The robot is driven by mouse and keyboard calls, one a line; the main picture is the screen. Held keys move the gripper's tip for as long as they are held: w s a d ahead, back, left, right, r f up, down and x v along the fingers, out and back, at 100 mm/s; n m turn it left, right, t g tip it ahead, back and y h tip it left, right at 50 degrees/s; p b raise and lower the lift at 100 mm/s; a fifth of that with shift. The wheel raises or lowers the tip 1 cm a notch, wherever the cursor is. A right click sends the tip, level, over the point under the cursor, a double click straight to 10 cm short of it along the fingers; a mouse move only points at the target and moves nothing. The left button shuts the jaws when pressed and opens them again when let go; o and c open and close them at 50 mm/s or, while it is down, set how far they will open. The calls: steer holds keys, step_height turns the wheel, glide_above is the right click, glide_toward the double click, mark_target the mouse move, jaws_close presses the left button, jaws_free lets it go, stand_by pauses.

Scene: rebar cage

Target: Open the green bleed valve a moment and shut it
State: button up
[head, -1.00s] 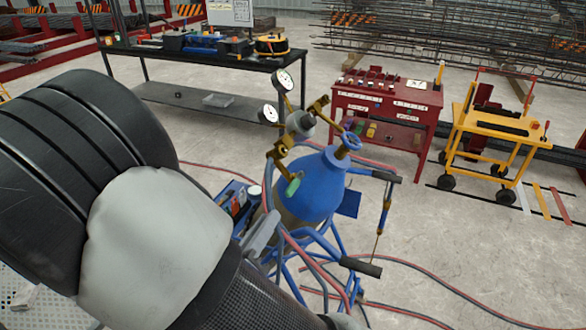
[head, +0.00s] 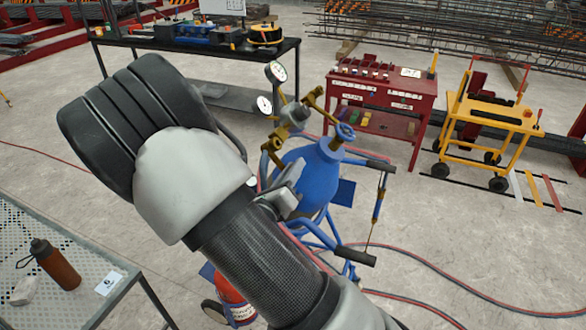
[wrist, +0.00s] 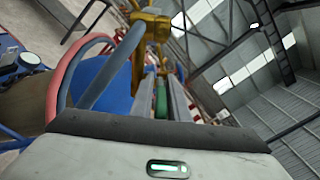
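The green bleed valve (wrist: 160,98) shows in the wrist view as a narrow green strip between the two grey fingers of my gripper (wrist: 165,95). The gap is small, and I cannot tell whether the fingers press on it. In the head view my gripper (head: 285,195) is at the brass regulator's lower side, and my wrist hides the valve. The brass regulator (head: 281,132) with its two round gauges sits on top of the blue cylinder (head: 318,178). It also shows above the fingers in the wrist view (wrist: 150,25).
Red and blue hoses (wrist: 62,85) loop close beside the fingers. A perforated table with a brown bottle (head: 58,265) stands front left. A red cabinet (head: 380,95) and yellow trolley (head: 490,115) stand behind.

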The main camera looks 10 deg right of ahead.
steer(key=shift+w, duration=0.1)
jaws_close()
